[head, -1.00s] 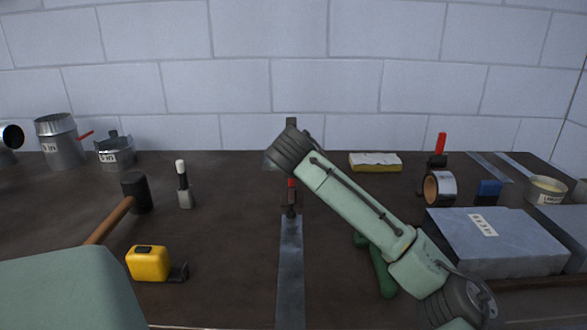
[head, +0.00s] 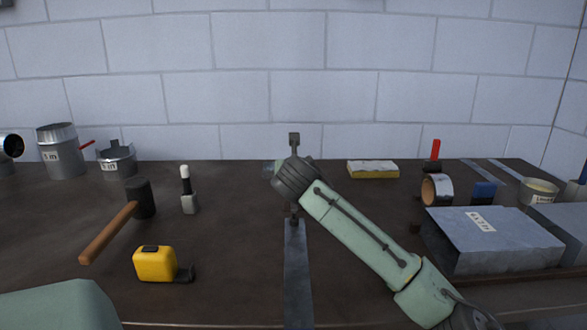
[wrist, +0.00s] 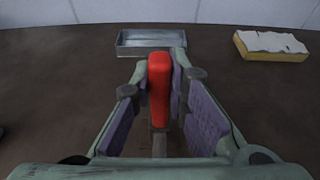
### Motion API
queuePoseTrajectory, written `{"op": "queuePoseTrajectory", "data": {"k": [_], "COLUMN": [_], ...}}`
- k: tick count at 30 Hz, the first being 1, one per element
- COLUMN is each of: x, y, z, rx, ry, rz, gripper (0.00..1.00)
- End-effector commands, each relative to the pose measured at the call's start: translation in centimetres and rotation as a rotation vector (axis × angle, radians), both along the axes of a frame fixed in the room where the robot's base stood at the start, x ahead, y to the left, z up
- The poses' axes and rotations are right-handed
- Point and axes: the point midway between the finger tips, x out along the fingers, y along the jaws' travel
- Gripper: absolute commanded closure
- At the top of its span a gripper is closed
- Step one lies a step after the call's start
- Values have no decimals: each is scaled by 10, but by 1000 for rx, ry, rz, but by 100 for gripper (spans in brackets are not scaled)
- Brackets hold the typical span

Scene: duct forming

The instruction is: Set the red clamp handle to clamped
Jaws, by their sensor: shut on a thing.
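The red clamp handle (wrist: 159,88) stands upright in the middle of the wrist view. My gripper (wrist: 160,76) has its two purple-padded fingers on either side of the handle and is shut on it. In the head view my wrist and forearm hide the handle. Only a dark part of the clamp (head: 294,217) shows below my wrist, at the far end of a long metal strip (head: 296,265).
A shallow metal tray (wrist: 126,51) lies behind the handle, with a yellow sponge (head: 372,172) to its right. Another red-handled clamp (head: 435,151) stands at the back right. A hammer (head: 112,230) and yellow tape measure (head: 154,263) lie left.

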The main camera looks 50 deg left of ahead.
Motion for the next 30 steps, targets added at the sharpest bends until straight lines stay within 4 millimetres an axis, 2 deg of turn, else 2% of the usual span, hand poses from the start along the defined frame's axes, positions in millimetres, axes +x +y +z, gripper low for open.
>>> {"op": "queuePoseTrajectory", "data": {"k": [7, 8, 16, 26, 30], "x": [0, 0, 0, -1, -9], "y": [0, 0, 0, -1, -11], "z": [1, 1, 0, 1, 5], "rx": [1, 1, 0, 0, 1], "ry": [0, 0, 0, 0, -2], "rz": [0, 0, 0, 0, 0], "gripper": [100, 84, 66, 65, 65]}}
